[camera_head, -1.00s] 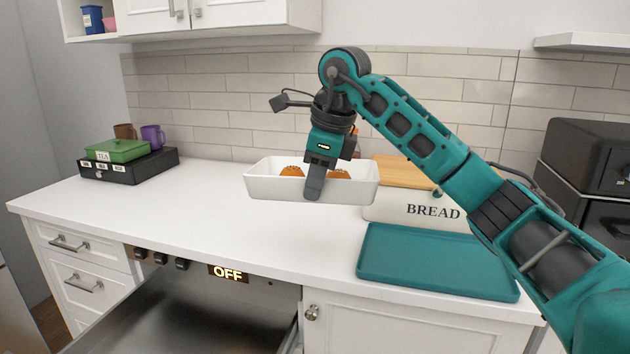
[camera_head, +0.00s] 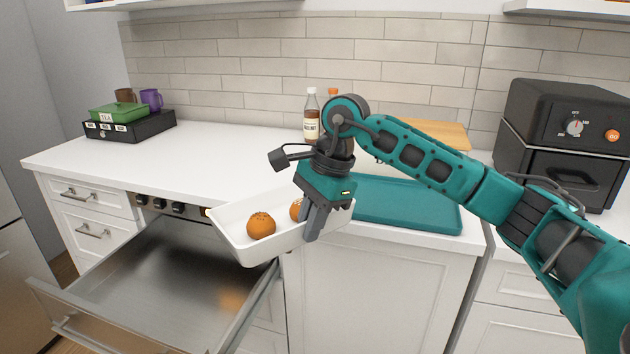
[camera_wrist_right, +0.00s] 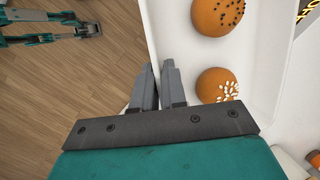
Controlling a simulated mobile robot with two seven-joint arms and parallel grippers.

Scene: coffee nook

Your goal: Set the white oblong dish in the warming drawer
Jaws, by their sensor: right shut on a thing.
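The white oblong dish (camera_head: 238,246) holds two round orange-brown buns (camera_head: 261,226). My right gripper (camera_head: 311,222) is shut on the dish's near long wall and holds it up in front of the counter edge, its left end over the right side of the drawer. In the right wrist view the fingers (camera_wrist_right: 160,85) pinch the wall of the dish (camera_wrist_right: 180,35), with the buns inside. The warming drawer (camera_head: 150,285) is pulled open and looks empty, with a metal floor. My left gripper (camera_wrist_right: 92,30) shows small at the upper left of the right wrist view; its jaws are unclear.
The teal tray (camera_head: 410,205) lies on the counter behind my right arm, by the mostly hidden bread box. Bottles (camera_head: 311,115) stand behind the gripper. A black oven (camera_head: 565,140) is at right, and a tea box (camera_head: 125,130) at far left. The counter's left-middle is clear.

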